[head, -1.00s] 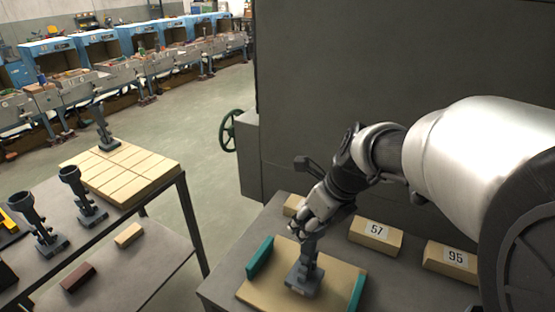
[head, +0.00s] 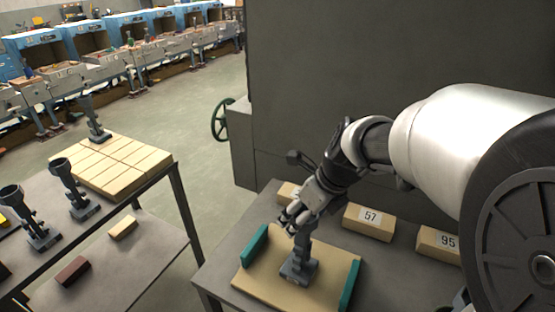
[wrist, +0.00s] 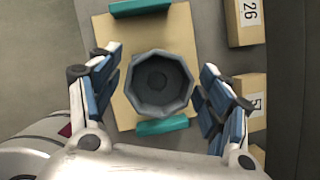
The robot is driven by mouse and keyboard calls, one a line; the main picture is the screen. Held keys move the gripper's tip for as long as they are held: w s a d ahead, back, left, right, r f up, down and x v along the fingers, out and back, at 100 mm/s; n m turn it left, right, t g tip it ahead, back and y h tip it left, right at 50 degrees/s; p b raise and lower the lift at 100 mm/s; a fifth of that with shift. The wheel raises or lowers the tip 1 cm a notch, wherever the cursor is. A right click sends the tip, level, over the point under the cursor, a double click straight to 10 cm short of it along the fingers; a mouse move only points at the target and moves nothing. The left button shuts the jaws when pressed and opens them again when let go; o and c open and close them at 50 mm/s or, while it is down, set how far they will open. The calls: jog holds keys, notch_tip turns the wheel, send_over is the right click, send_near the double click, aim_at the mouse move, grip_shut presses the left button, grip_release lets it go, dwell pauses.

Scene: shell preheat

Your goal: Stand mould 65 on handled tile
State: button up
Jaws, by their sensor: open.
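A dark grey mould (head: 300,266) stands upright on a tan tile (head: 262,288) with two teal handles, one on each side. No number shows on the mould, so I cannot tell whether it is 65. My gripper (head: 298,222) is above the mould's top and hides its cup in the head view. In the wrist view my gripper (wrist: 160,92) is open, its blue-padded fingers on either side of the mould's round cup (wrist: 158,84), with visible gaps. The tile (wrist: 112,35) and its handles show beneath.
Tan blocks labelled 57 (head: 370,220) and 95 (head: 441,243) line the bench behind the tile; one labelled 26 (wrist: 249,14) shows in the wrist view. A dark cabinet wall (head: 350,80) rises behind. A left-hand table holds similar moulds and a tan tiled slab (head: 112,165).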

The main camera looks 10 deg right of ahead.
jog(key=p+v, duration=0.4)
jog(key=v, duration=0.7)
jog(key=s+a+f+n+h, duration=0.1)
jog(key=s+a+n+h, duration=0.1)
jog(key=s+n, duration=1.5)
jog(key=shift+s+f+n+t, duration=0.3)
jog(key=shift+f+n, duration=0.1)
jog(key=shift+n, duration=5.9)
